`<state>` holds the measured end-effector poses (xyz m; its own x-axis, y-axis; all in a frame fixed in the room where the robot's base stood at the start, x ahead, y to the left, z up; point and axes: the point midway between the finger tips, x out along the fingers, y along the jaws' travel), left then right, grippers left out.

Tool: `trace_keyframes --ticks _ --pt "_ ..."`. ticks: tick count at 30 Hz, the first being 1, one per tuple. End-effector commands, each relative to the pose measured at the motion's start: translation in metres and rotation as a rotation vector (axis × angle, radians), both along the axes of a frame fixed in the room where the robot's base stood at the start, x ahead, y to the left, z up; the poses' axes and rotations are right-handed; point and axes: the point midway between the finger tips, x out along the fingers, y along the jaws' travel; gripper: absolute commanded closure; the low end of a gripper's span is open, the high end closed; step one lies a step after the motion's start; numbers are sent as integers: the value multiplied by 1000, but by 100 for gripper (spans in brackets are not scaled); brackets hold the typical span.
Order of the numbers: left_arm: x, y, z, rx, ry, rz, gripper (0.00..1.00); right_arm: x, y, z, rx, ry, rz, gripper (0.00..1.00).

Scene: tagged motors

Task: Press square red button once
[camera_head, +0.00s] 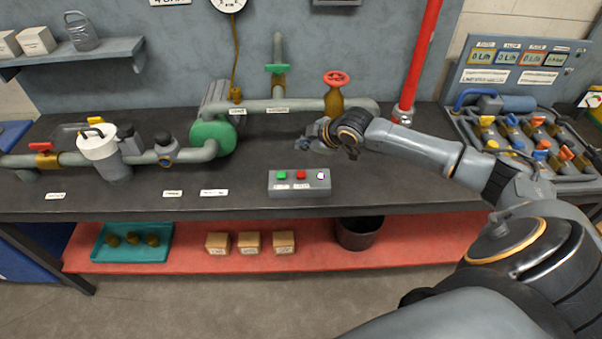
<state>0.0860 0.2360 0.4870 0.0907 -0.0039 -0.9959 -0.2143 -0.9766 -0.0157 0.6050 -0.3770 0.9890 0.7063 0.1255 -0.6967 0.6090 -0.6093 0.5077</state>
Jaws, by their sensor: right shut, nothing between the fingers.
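A grey button box (300,191) sits near the front edge of the dark bench. On its top are a square green button (281,175), a square red button (301,174) in the middle and a round white button (320,175) at the right. My right gripper (308,143) is shut and empty. In the picture it shows above and behind the box, apart from the red button. My right arm comes in from the right. My left gripper is not in view.
A green pump (212,133) and pipes run along the back of the bench. A red vertical pipe (419,60) stands at the right, beside a panel with several coloured valves (540,150). The bench around the button box is clear. A red lower shelf (200,262) holds blocks and a dark bucket (358,233).

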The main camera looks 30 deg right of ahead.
Motion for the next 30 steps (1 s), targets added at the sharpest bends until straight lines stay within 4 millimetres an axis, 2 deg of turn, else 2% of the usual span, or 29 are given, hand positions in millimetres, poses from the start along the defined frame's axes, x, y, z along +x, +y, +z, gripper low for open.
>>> trace_keyframes --ticks 5,10,23,30 --pt "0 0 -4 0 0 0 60 0 0 -4 -1 1 -1 100" --pt "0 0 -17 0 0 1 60 0 0 -16 -1 1 -1 100" --pt "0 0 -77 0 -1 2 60 0 0 -68 -1 0 1 100" --pt "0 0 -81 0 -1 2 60 0 0 -86 0 0 0 100"
